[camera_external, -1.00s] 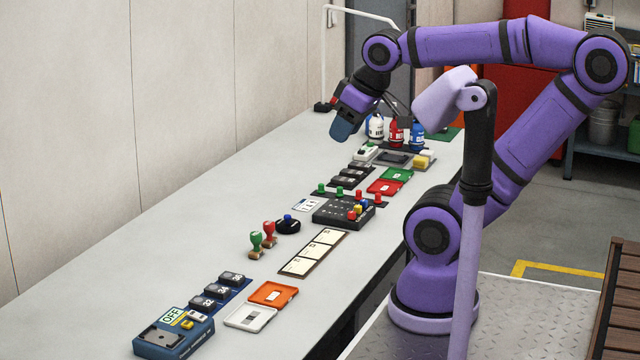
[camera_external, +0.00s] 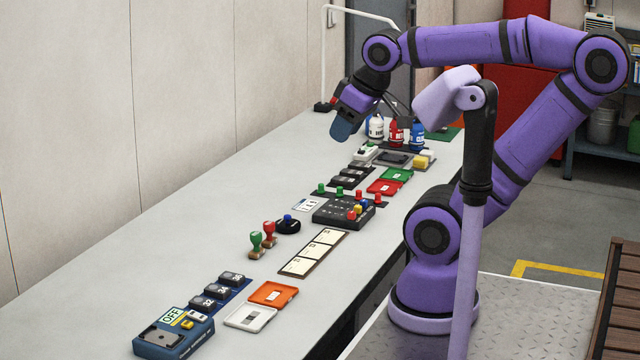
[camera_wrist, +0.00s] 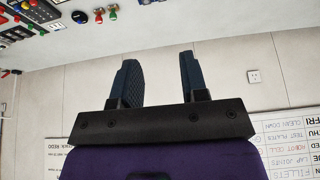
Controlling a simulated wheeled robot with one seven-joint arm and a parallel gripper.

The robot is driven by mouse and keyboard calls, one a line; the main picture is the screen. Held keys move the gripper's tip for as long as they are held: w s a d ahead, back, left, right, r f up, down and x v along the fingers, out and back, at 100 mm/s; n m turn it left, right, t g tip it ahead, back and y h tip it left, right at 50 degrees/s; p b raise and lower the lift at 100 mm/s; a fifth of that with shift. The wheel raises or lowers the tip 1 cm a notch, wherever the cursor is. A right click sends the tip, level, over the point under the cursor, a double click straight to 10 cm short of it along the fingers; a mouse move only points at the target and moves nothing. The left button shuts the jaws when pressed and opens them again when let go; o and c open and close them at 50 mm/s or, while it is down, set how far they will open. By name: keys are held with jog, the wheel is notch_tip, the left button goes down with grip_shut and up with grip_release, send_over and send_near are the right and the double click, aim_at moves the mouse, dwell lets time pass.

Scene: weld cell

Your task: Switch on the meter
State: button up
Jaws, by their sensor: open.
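The meter is probably the blue box (camera_external: 160,343) at the near left end of the bench, with a small display reading OFF (camera_external: 172,316) and a yellow switch-like part (camera_external: 188,324) beside it. My gripper (camera_external: 342,128) is high above the far part of the bench, well away from that box. In the wrist view my gripper (camera_wrist: 155,75) shows two dark fingers apart with nothing between them. The box is not clearly visible in the wrist view.
The bench (camera_external: 160,250) holds a black peg box (camera_external: 330,212), stamps (camera_external: 262,238), an orange tray (camera_external: 273,293), a white tray (camera_external: 250,317), and several bottles (camera_external: 397,133) near the gripper. The bench's left side is clear. A wall runs along it.

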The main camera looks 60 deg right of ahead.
jog(key=shift+w, duration=0.25)
grip_shut()
jog(key=w+a+f+n+g+h, duration=0.1)
jog(key=w+a+f+n, duration=0.3)
jog(key=w, duration=0.4)
jog(key=w+a+f+n+g, duration=0.1)
jog(key=w+a+f+n, duration=0.1)
jog(key=w+f+n, duration=0.45)
jog(key=w+a+f+n, duration=0.3)
jog(key=w+a+f, duration=0.2)
jog(key=f, duration=0.1)
jog(key=w+a+f+n+g+y, duration=0.1)
jog(key=w+a+f+n, duration=0.3)
jog(key=w+f, duration=0.2)
jog(key=shift+a+f+g, duration=0.3)
jog(key=shift+a+f, duration=0.05)
jog(key=shift+f, duration=0.45)
jog(key=shift+n, duration=0.25)
